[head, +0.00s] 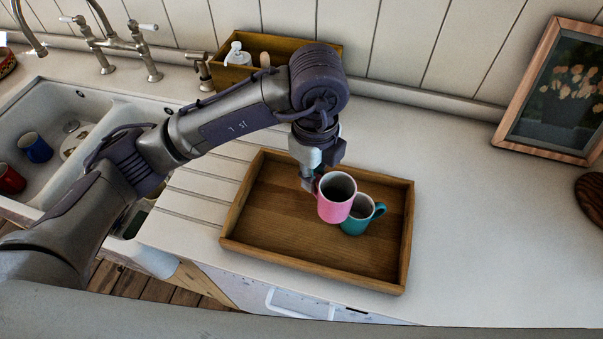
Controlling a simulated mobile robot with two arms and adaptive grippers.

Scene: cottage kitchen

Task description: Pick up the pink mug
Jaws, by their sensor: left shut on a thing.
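The pink mug (335,203) is upright over the wooden tray (318,270), in the middle of the head view. My left gripper (313,186) is at the mug's left side and shut on it, near its rim; the exact hold is partly hidden. A teal mug (357,222) with its handle to the right stands in the tray, just behind and to the right of the pink mug, which overlaps it in the picture. I cannot tell how far the pink mug is above the tray floor. My right gripper is not in view.
At the left is a white sink (62,125) with a blue mug (35,147) and a red mug (10,180). A wooden box (262,82) with a soap bottle (238,56) stands behind my arm. A framed picture (553,92) leans at the right.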

